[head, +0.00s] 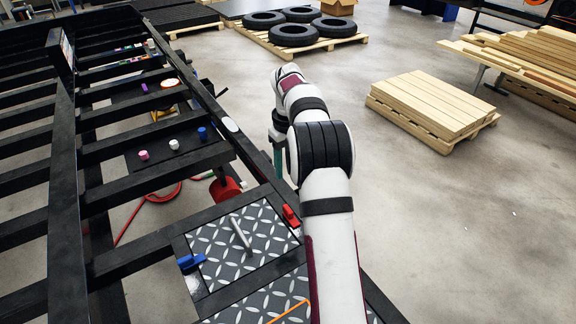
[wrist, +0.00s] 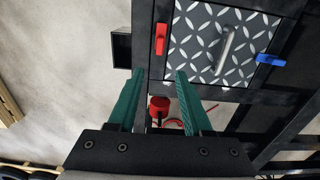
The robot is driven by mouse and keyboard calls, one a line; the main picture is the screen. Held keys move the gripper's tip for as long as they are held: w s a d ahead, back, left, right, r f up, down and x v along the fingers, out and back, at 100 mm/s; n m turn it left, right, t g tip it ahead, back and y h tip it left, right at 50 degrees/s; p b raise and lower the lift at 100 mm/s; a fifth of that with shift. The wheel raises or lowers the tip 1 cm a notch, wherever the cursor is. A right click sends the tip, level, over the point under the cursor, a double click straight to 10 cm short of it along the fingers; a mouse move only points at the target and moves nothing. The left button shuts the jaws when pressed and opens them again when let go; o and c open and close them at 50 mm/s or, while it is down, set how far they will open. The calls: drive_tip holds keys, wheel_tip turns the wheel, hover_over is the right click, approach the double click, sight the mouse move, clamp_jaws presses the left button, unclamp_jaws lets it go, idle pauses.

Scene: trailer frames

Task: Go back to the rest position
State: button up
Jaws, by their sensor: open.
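My gripper shows in the wrist view (wrist: 158,95) with two green fingers spread apart and nothing between them. In the head view my white arm reaches forward along the right side of the black trailer frame (head: 66,165). There the gripper is mostly hidden behind the arm, with only a green finger (head: 278,162) showing. The fingers point at the trailer's edge beam, near a diamond-plate panel (wrist: 205,45) with a grey handle (wrist: 225,50). The panel also shows in the head view (head: 222,262).
A red latch (head: 291,216) and a blue latch (head: 190,262) flank the panel. A red object (head: 224,190) lies beside it. Small coloured pieces sit on dark plates between the beams. Stacked planks (head: 430,105) and tyres (head: 293,34) stand on pallets.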

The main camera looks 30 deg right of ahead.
idle(0.3)
drive_tip(key=s+a+r+m+y, duration=0.1)
drive_tip(key=s+a+r, duration=0.4)
drive_tip(key=s+a, duration=0.3)
drive_tip(key=s+a+r+m, duration=0.2)
drive_tip(key=s+a+r, duration=0.2)
drive_tip(key=s+a, duration=0.4)
drive_tip(key=s+a+f+m, duration=0.1)
drive_tip(key=s+a, duration=0.3)
drive_tip(key=s, duration=0.5)
drive_tip(key=s+a+f+m, duration=0.1)
drive_tip(key=s+a+f, duration=0.2)
drive_tip(key=s, duration=0.6)
drive_tip(key=shift+a+f+m+y, duration=0.2)
drive_tip(key=shift+a+m+y, duration=0.2)
drive_tip(key=shift+a, duration=0.8)
drive_tip(key=shift+w, duration=0.1)
